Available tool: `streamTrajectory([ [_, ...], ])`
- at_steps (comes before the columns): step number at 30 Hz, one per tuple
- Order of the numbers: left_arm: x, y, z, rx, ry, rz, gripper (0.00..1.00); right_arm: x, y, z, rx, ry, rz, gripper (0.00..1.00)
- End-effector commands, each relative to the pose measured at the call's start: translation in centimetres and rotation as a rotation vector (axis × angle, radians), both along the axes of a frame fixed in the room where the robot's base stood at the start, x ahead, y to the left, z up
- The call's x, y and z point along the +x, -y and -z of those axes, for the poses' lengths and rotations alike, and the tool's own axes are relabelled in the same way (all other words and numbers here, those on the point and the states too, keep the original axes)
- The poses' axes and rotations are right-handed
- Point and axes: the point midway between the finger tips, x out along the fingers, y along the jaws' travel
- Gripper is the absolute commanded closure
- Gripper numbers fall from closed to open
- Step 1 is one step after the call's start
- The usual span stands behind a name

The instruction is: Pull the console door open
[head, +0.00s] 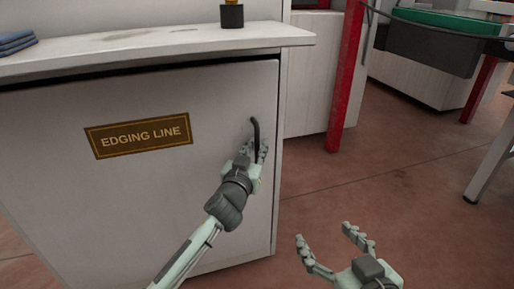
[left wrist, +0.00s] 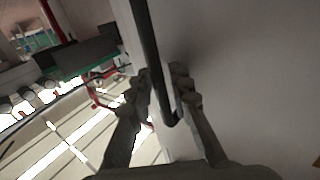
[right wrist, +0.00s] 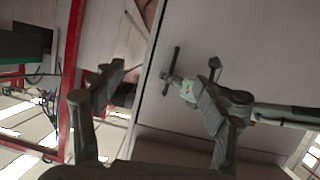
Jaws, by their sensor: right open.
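The console door (head: 200,200) is a pale grey panel with an "EDGING LINE" plate (head: 138,136). A dark gap runs along its top under the counter; whether it stands slightly ajar I cannot tell. Its black bar handle (head: 255,128) is upright near the right edge. My left gripper (head: 254,150) is at the lower part of the handle. In the left wrist view the handle (left wrist: 147,40) passes between its two fingers, which are closed in on it. My right gripper (head: 324,234) is open and empty, low and right of the door, over the floor.
A white counter (head: 160,48) overhangs the door, with blue folded cloths (head: 16,42) and a dark-based object (head: 232,15) on it. A red post (head: 345,80) stands behind to the right. The brown floor (head: 400,180) right of the console is clear.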

Motion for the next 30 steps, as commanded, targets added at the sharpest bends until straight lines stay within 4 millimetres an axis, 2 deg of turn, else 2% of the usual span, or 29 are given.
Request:
streamTrajectory([
  [4, 0.0, 0.0, 0.0, 0.000, 0.000, 0.000, 0.82, 0.0, 0.0, 0.0, 0.000, 0.000, 0.000, 0.27],
  [9, 0.0, 0.0, 0.0, -0.001, -0.001, 0.000, 1.00, 0.0, 0.0, 0.0, 0.000, 0.000, 0.000, 0.27],
  [25, -0.5, 0.1, 0.1, 0.000, -0.002, 0.006, 1.00, -0.1, 0.2, 0.1, -0.006, -0.016, 0.004, 0.27],
  [30, -2.0, 0.3, 0.2, 0.002, -0.006, 0.028, 1.00, -0.9, 2.2, 2.6, -0.062, -0.142, 0.038, 0.27],
])
